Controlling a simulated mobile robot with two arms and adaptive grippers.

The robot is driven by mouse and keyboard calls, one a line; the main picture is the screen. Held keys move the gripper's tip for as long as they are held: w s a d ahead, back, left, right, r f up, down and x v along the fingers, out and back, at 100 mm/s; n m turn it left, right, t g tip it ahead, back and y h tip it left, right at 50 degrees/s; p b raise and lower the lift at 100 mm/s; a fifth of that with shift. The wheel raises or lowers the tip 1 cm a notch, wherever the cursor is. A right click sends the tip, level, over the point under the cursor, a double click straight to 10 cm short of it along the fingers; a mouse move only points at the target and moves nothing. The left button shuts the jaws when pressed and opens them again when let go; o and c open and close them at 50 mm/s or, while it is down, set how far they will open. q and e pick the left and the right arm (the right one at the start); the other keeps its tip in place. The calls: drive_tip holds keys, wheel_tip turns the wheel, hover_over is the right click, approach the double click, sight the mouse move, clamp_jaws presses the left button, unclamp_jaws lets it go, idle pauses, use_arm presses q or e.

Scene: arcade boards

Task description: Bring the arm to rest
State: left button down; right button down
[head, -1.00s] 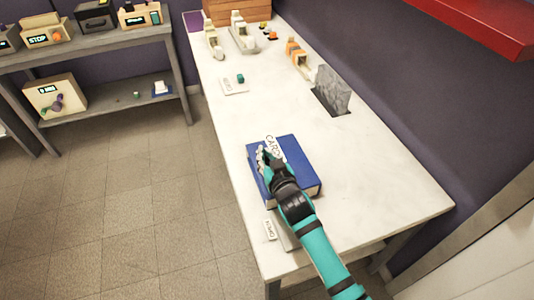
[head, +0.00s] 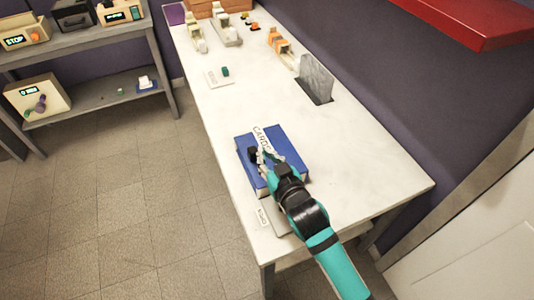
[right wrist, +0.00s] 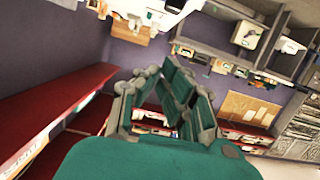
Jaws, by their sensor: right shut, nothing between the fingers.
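My right gripper (head: 262,156) reaches in from the lower right in the head view. It is shut and empty, in front of or above a blue box (head: 287,143) lettered "CARDS" on the white table. I cannot tell whether it touches the box. The gripper hides part of the box's top. In the right wrist view, the teal and grey fingers (right wrist: 180,85) show with nothing held between them. My left gripper is not in view.
The white table (head: 350,155) holds a grey slab (head: 317,76) in a dark slot, a small card with a green block (head: 225,72), and pale dispensers at the far end. Shelves (head: 90,40) with devices stand left. A red shelf (head: 480,22) juts from the right wall. Floor is clear.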

drive_tip(key=shift+m+g+h, duration=0.5)
drive_tip(key=shift+g+h, duration=0.2)
drive_tip(key=shift+g, duration=0.1)
drive_tip(key=s+d+f, duration=0.1)
drive_tip(key=d, duration=0.1)
drive_tip(key=s+d+f, duration=0.1)
drive_tip(key=s+f, duration=0.1)
drive_tip(key=shift+s+d, duration=0.15)
drive_tip(key=shift+d, duration=0.2)
drive_tip(key=s+d+f+g+h, duration=0.1)
drive_tip(key=s+d+f+g, duration=0.2)
drive_tip(key=s, duration=0.5)
drive_tip(key=s+d+f+g+h, duration=0.1)
drive_tip(key=s+d+g, duration=0.2)
drive_tip(key=s+d, duration=0.4)
drive_tip(key=s+d+f+g+h, duration=0.1)
drive_tip(key=s+d+f+g, duration=0.15)
drive_tip(key=s, duration=0.55)
wheel_tip(320, 180, down, 25)
drive_tip(key=g, duration=0.2)
drive_tip(key=s+d+f+g, duration=0.1)
drive_tip(key=s+d+f, duration=0.2)
drive_tip(key=s+f, duration=1.4)
drive_tip(key=shift+s+f, duration=0.15)
drive_tip(key=shift+s, duration=0.3)
